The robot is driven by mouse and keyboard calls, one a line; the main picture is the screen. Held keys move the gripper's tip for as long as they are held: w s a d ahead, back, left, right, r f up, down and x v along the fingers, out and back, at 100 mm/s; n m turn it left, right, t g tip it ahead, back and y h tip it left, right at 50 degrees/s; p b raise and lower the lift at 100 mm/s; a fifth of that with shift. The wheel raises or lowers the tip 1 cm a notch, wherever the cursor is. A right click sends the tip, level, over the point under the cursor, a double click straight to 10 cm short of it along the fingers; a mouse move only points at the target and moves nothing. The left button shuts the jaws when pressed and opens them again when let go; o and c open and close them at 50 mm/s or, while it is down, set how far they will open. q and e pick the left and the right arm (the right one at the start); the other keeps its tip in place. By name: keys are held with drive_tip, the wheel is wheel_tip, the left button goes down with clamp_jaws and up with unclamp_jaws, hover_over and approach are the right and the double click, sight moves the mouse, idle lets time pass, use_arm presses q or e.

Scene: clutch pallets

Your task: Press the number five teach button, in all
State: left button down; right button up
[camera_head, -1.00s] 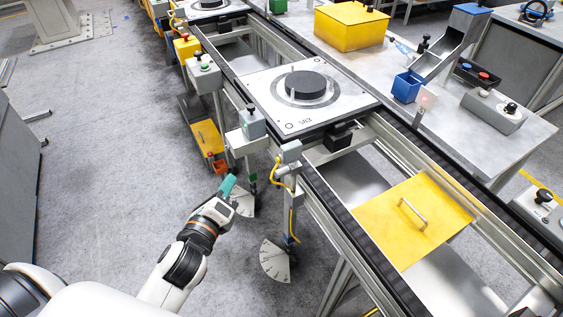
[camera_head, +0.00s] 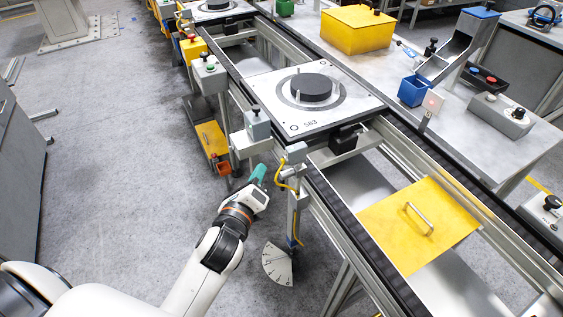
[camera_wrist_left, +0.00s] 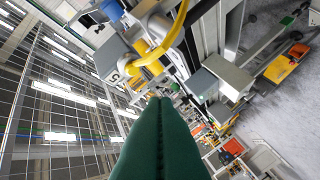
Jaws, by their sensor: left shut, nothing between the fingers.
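A small grey box (camera_head: 296,152) with a yellow cable sits on a post at the rail's near side. In the left wrist view, a pale box marked with what looks like a 5 (camera_wrist_left: 113,72) stands just left of the fingertips, beside a yellow cable. I cannot tell which part of it is the button. My left gripper (camera_head: 259,171), with teal fingertips, is shut and empty, left of and slightly below the grey box, with a gap in the picture. Its green fingers also show in the left wrist view (camera_wrist_left: 160,104). My right gripper is not in view.
Another grey button box (camera_head: 257,122) sits on a bracket just above my left gripper. The conveyor rail (camera_head: 345,215) runs diagonally to the right. A pallet (camera_head: 340,112) with a black disc rests on it. Clear floor (camera_head: 110,190) lies to the left.

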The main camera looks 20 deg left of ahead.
sight(284, 161)
use_arm(q)
drive_tip(key=shift+w+d, duration=0.8)
drive_tip(key=shift+w, duration=0.1)
idle(1.4)
drive_tip(key=shift+w+d, duration=0.1)
drive_tip(key=shift+w+d+p, duration=0.2)
drive_tip(key=shift+w+p, duration=0.05)
drive_tip(key=shift+p, duration=0.15)
